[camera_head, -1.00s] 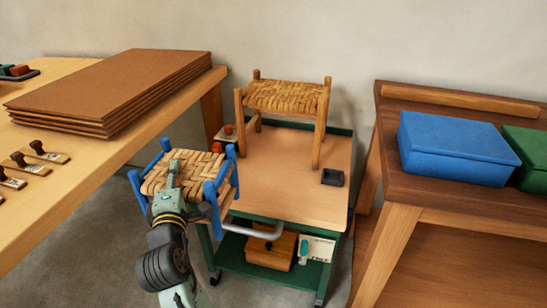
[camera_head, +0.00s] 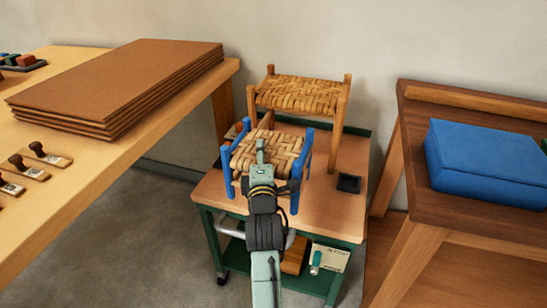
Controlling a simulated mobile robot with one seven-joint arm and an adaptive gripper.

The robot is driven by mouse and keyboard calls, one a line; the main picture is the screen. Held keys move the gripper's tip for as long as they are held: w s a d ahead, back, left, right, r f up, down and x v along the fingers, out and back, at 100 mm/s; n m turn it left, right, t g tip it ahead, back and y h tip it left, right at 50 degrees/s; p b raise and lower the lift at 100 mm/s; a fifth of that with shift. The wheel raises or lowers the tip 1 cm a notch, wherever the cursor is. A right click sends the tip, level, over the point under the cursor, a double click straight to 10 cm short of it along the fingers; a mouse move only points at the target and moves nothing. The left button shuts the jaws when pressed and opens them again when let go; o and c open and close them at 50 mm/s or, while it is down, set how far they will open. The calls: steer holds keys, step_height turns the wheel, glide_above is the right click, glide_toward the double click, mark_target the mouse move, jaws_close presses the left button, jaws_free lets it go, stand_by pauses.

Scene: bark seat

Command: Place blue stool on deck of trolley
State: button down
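The blue stool (camera_head: 268,143), with blue legs and a woven seat, is upright over the front left part of the trolley's wooden deck (camera_head: 325,205). I cannot tell whether its feet touch the deck or hang just above it. My gripper (camera_head: 261,152) is at the near edge of its seat and appears shut on it; the fingers are partly hidden. The trolley has a green frame. My arm covers part of its front and handle.
A natural-wood stool (camera_head: 300,95) stands at the back of the deck, close behind the blue stool. A small dark tray (camera_head: 348,184) lies on the deck at right. A workbench with brown boards (camera_head: 120,85) is left; a bench with a blue box (camera_head: 485,163) is right.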

steer(key=w+d, duration=0.3)
steer(key=shift+w+f, duration=0.1)
steer(key=shift+w, duration=0.1)
steer(key=shift+w+f, duration=0.15)
steer(key=shift+f+p, duration=0.4)
steer(key=shift+f, duration=1.25)
steer(key=shift+f, duration=0.2)
steer(key=c, duration=1.1)
jaws_free()
steer(key=shift+r, duration=0.1)
